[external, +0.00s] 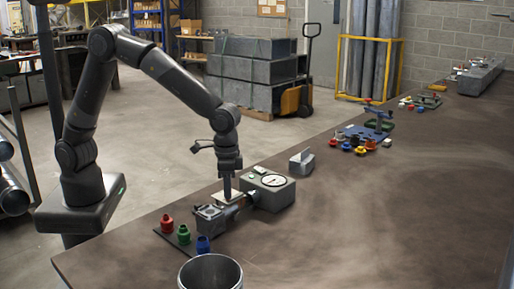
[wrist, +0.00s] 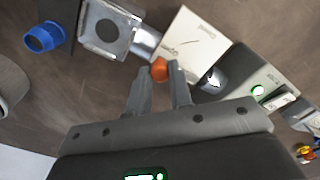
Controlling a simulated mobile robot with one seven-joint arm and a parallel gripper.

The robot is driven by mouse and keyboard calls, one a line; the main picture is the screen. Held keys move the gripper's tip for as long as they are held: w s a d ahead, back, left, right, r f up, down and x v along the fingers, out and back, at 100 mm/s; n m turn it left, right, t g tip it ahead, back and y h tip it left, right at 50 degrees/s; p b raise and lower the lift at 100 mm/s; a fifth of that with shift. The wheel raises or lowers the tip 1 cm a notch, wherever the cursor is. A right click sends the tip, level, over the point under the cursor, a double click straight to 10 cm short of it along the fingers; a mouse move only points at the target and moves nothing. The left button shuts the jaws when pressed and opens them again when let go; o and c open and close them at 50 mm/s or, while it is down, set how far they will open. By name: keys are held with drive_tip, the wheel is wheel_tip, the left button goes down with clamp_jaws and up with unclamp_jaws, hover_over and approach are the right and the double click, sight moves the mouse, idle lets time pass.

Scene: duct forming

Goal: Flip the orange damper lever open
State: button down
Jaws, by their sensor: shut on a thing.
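The orange damper lever (wrist: 159,69) shows as a round orange knob between my fingertips in the wrist view. My gripper (wrist: 161,77) is shut on it from both sides. The rest of the lever is hidden. A metal duct pipe (wrist: 146,41) runs past it, from a square grey block with a round opening (wrist: 107,30) to a grey gauge box. In the external view my gripper (external: 228,194) points down between the grey block (external: 209,219) and the gauge box (external: 274,198). The orange lever cannot be made out there.
A cream card (wrist: 193,42) lies behind the pipe. Red (external: 167,224), green (external: 184,235) and blue (external: 203,244) fittings stand on a dark mat near the block. A metal bucket (external: 210,273) is at the front.

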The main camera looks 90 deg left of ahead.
idle(0.4)
drive_tip(key=c, duration=1.3)
unclamp_jaws()
wheel_tip(320, 180, up, 11)
drive_tip(key=s+a+r+t, duration=0.2)
drive_tip(key=s+a+r, duration=0.2)
drive_tip(key=s+a, duration=0.5)
drive_tip(key=s+a+r+t, duration=0.2)
drive_tip(key=s+a+r, duration=0.3)
drive_tip(key=s, duration=0.6)
drive_tip(key=s+a+f+t, duration=0.1)
drive_tip(key=s+a+f, duration=0.2)
drive_tip(key=s, duration=0.5)
drive_tip(key=shift+s+a+f+t, duration=0.3)
drive_tip(key=shift+s+a+f, duration=0.05)
drive_tip(key=shift+a, duration=0.5)
